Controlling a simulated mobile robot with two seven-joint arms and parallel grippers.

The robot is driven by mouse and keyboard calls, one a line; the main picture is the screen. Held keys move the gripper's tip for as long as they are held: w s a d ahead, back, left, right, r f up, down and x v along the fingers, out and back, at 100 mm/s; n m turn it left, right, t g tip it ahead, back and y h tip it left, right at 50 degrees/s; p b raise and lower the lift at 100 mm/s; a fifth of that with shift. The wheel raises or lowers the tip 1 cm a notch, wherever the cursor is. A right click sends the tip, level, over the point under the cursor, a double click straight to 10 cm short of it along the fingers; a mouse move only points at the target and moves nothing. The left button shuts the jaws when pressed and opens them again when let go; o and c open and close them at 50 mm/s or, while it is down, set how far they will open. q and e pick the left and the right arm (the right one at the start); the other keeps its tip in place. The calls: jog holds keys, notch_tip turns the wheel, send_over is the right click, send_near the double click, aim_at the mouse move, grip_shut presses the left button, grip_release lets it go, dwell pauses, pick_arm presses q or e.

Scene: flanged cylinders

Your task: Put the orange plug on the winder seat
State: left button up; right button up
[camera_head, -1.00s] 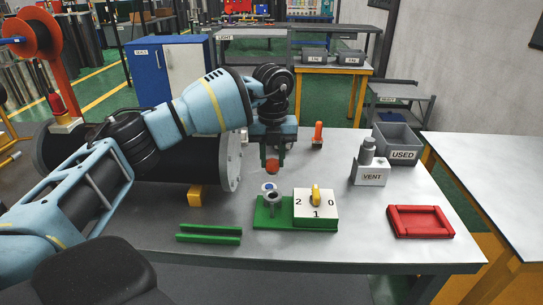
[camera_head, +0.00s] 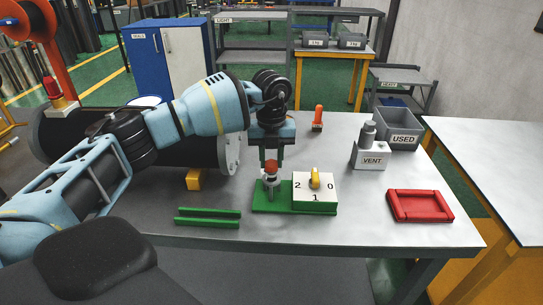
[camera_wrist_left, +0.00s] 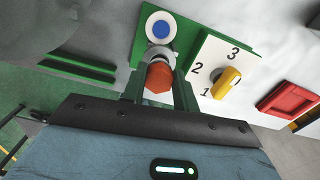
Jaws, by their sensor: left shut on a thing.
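The orange plug (camera_head: 271,169) has an orange-red, faceted head and is pinched between the fingers of my left gripper (camera_head: 271,164). In the left wrist view the plug's head (camera_wrist_left: 158,82) sits between the two dark green fingers. The plug is directly over the grey upright post (camera_head: 271,188) on the green base (camera_head: 258,206), which appears to be the winder seat. I cannot tell whether plug and post touch. A white disc with a blue centre (camera_wrist_left: 160,30) lies beside the post. My right gripper is not in view.
A white dial block (camera_head: 315,190) with a yellow knob stands close right of the post. Green rails (camera_head: 208,217) and a yellow block (camera_head: 195,180) lie left. A red tray (camera_head: 420,206), VENT block (camera_head: 370,157), USED bin (camera_head: 400,128) and orange-topped piece (camera_head: 317,119) stand elsewhere.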

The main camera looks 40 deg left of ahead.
pick_arm(q)
jog(key=shift+f, duration=0.3)
dwell(0.6)
jog(key=shift+f, duration=0.6)
dwell(0.4)
jog(key=o, duration=1.1)
jog(key=shift+r, duration=3.95)
jog(key=shift+f, duration=0.1)
